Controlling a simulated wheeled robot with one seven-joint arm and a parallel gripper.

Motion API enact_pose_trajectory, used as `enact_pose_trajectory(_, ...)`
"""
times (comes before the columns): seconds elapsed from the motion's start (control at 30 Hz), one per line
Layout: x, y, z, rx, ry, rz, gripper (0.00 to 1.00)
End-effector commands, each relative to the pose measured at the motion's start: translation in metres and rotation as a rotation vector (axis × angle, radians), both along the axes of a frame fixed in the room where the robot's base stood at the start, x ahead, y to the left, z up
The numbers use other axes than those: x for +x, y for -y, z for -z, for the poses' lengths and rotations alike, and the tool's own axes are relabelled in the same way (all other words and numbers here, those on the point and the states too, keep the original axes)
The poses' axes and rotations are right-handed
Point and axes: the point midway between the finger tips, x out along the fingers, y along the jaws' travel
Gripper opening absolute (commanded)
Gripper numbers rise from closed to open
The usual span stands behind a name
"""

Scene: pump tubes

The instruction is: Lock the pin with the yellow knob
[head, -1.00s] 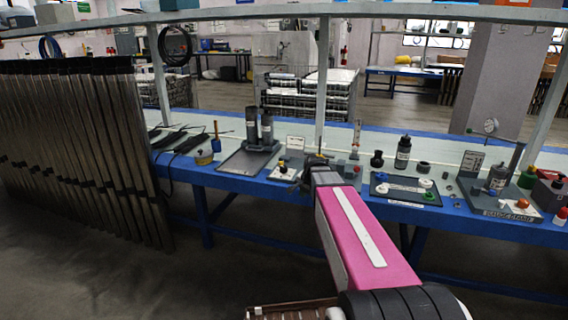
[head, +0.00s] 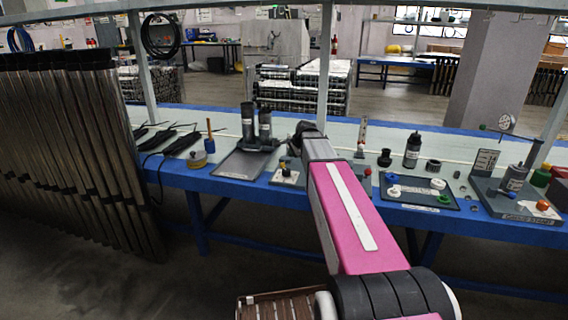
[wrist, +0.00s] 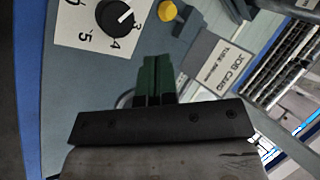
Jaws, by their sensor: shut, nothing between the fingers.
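The yellow knob (wrist: 167,11) shows at the top edge of the wrist view, on a dark bracket above a grey-blue base. The pin itself cannot be made out. My gripper (wrist: 156,62) shows as two dark green fingers pressed together with nothing between them. Its tips point toward the yellow knob and appear apart from it. In the head view my pink arm and wrist cover this spot, and I cannot see the knob or the fingertips there.
A black dial (wrist: 115,17) on a white numbered plate lies left of the knob. A job card (wrist: 222,62) stands to the right. In the head view, dark cylinders (head: 248,122) stand left of my arm, and a black tray (head: 415,190) lies right.

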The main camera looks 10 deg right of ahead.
Motion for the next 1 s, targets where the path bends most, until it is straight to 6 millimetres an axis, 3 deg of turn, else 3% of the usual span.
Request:
enact_pose_trajectory(0.27,0.005,-0.002,0.006,0.0,-0.001,-0.001,0.0)
enact_pose_trajectory(0.7,0.043,-0.015,0.063,-0.001,-0.002,-0.002,0.0)
enact_pose_trajectory(1.0,0.054,-0.02,0.081,-0.001,-0.001,-0.002,0.0)
